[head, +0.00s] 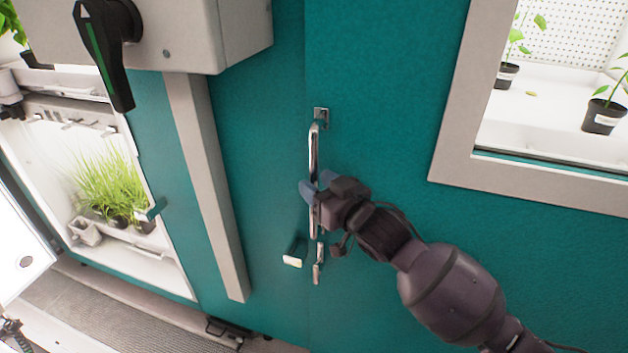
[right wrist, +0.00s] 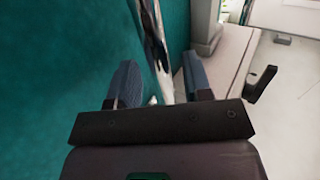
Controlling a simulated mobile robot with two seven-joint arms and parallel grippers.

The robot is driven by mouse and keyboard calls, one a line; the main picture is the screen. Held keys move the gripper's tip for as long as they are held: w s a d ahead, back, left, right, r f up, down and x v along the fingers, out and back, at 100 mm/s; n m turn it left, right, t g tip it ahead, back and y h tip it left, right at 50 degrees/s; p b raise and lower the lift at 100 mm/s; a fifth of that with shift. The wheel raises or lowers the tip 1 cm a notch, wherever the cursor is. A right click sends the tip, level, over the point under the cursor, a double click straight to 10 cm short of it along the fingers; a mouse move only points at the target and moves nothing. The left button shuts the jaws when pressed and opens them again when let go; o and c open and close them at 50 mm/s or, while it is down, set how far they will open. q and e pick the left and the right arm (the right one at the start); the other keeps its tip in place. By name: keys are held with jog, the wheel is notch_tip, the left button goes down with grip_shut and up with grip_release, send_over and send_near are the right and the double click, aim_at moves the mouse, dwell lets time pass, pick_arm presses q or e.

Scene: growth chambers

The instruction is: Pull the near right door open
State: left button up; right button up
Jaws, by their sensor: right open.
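The teal door (head: 385,95) with a framed window fills the right of the head view and looks shut. Its vertical chrome handle (head: 313,150) stands off the surface near the door's left side. My right gripper (head: 317,187) is at the lower half of the handle, jaws open. In the right wrist view the handle (right wrist: 154,45) runs between the two blue-grey fingers (right wrist: 160,85), with a gap visible on either side. I cannot tell whether a finger touches it. The gripper covers part of the handle in the head view.
A small latch (head: 318,265) and a pale-faced tab (head: 294,255) sit below the handle. A grey box (head: 235,35) with a black lever (head: 105,50) juts out at upper left, above a grey post (head: 210,190). An open lit chamber (head: 165,270) with plants is at left.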

jog(key=shift+x, duration=0.8)
grip_shut()
